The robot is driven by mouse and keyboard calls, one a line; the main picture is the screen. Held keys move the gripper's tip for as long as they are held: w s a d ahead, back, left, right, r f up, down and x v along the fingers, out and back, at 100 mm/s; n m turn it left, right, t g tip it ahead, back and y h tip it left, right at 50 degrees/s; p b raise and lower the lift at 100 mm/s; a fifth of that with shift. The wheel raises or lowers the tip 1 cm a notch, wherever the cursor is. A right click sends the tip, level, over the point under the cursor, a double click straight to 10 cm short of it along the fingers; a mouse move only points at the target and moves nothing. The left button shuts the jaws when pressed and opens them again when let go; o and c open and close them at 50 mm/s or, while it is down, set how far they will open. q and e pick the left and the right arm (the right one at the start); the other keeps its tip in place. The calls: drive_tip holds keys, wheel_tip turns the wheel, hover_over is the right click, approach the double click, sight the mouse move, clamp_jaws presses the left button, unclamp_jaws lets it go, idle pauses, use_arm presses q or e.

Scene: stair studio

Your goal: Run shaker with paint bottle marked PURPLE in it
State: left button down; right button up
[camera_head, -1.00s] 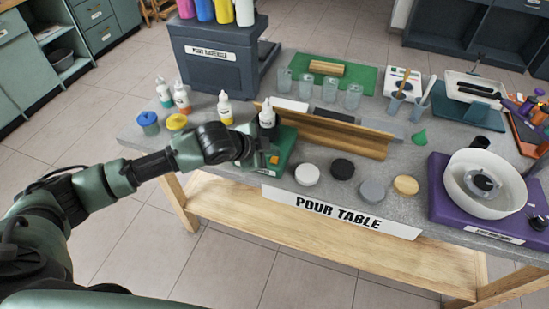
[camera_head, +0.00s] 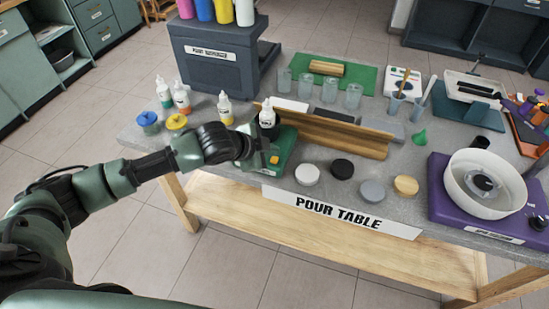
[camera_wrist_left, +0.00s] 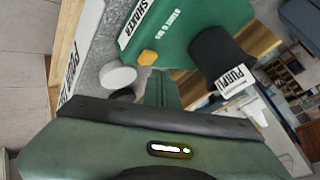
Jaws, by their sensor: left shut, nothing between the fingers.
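The shaker (camera_head: 285,146) is a green box near the table's front edge, left of the wooden trough. It carries a yellow-orange button (camera_head: 274,160). In the left wrist view, its top (camera_wrist_left: 190,25) reads SHAKER and START beside the button (camera_wrist_left: 148,58). My left gripper (camera_head: 256,158) is shut and empty, low beside the shaker's button side. Its fingertips (camera_wrist_left: 163,90) point toward the shaker; contact cannot be told. My right gripper is out of view.
White-labelled bottles (camera_head: 224,108) and two lidded jars (camera_head: 148,122) stand left of the shaker. Round pucks (camera_head: 307,175) lie to the right along the front edge. A wooden trough (camera_head: 330,133) lies behind them. A purple spinner (camera_head: 460,200) with a white bowl is far right.

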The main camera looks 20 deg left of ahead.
use_arm(q)
drive_tip(key=shift+f, duration=0.15)
drive_tip(key=shift+f, duration=0.25)
